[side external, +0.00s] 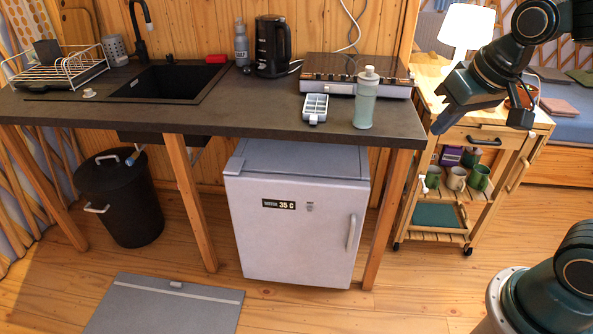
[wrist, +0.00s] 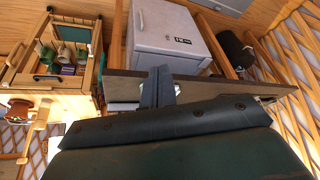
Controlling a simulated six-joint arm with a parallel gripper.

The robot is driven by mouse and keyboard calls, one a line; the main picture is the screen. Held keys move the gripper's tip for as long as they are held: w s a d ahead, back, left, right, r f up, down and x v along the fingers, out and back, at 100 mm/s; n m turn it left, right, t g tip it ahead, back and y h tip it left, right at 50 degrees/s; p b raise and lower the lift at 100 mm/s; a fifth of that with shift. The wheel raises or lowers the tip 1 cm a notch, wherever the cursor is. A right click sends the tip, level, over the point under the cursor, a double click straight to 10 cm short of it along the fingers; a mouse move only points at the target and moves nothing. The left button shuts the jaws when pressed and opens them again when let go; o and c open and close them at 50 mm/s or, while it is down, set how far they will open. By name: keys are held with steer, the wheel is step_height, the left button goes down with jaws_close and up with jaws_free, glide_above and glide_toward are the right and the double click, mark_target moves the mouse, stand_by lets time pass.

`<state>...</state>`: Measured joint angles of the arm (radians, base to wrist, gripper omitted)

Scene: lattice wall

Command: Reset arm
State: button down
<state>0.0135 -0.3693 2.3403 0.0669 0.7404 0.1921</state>
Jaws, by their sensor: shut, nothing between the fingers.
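My gripper (side external: 438,128) hangs in the air just off the right end of the dark counter, in front of the wooden cart, pointing down and to the left. Its fingers are together with nothing between them. In the wrist view the fingers (wrist: 160,82) show against the counter edge and the white fridge (wrist: 165,33). The fridge (side external: 296,240) is closed and stands under the counter (side external: 230,118). The wrist view is turned over, with the cart at its left.
On the counter are a green bottle (side external: 366,98), a small white tray (side external: 315,108), a hob (side external: 357,75), a black kettle (side external: 271,47) and a dish rack (side external: 60,69). The wooden cart (side external: 488,132) holds a lamp (side external: 466,26) and several mugs. A black bin (side external: 120,200) stands left.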

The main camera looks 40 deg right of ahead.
steer(key=s+a+n, duration=0.1)
steer(key=s+n, duration=0.2)
steer(key=s, duration=0.7)
steer(key=shift+a+r+t+y, duration=0.3)
steer(key=shift+a+r, duration=0.1)
steer(key=shift+r, duration=0.05)
